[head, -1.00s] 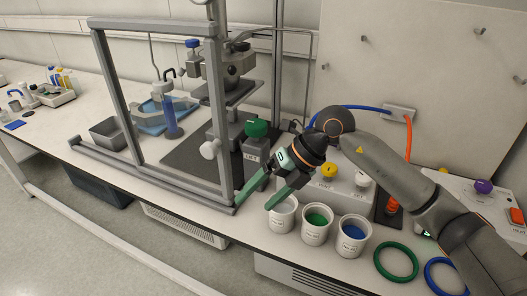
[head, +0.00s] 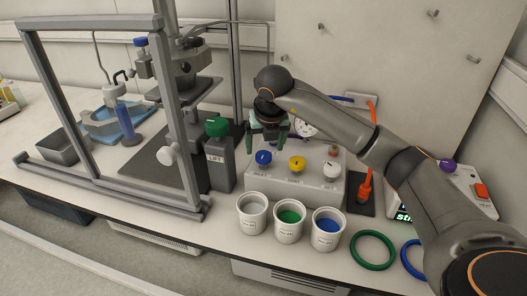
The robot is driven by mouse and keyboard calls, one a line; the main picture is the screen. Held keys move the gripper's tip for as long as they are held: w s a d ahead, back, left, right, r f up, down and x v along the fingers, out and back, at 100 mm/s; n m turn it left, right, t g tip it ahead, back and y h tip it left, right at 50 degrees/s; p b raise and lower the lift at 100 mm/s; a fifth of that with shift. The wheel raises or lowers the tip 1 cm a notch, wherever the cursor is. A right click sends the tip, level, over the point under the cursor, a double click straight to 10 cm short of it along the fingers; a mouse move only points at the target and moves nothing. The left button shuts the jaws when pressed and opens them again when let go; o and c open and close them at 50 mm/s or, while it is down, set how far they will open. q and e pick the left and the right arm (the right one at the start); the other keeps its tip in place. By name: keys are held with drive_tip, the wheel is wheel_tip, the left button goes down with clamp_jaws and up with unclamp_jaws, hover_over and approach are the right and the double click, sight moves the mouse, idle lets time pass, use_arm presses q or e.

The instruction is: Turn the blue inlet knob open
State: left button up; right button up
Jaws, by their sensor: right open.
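The blue inlet knob (head: 263,157) sits at the left end of a light grey valve box (head: 305,188), on its front top edge. A yellow knob (head: 297,163) and a white knob (head: 332,169) stand in a row to its right. My right gripper (head: 268,140) hangs above and just behind the blue knob, fingers pointing down. Its green fingers are apart with nothing visible between them. Whether a finger touches the knob cannot be told. My left gripper is not in view.
Three cups, one grey (head: 252,213), one green-filled (head: 289,217) and one blue-filled (head: 326,228), stand before the box. A green-topped LIFT block (head: 219,155) is close on the left, beside a grey frame (head: 185,110). A green ring (head: 372,250) lies at right.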

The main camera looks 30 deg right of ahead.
sight(264, 154)
drive_tip(key=shift+x, duration=1.75)
clamp_jaws()
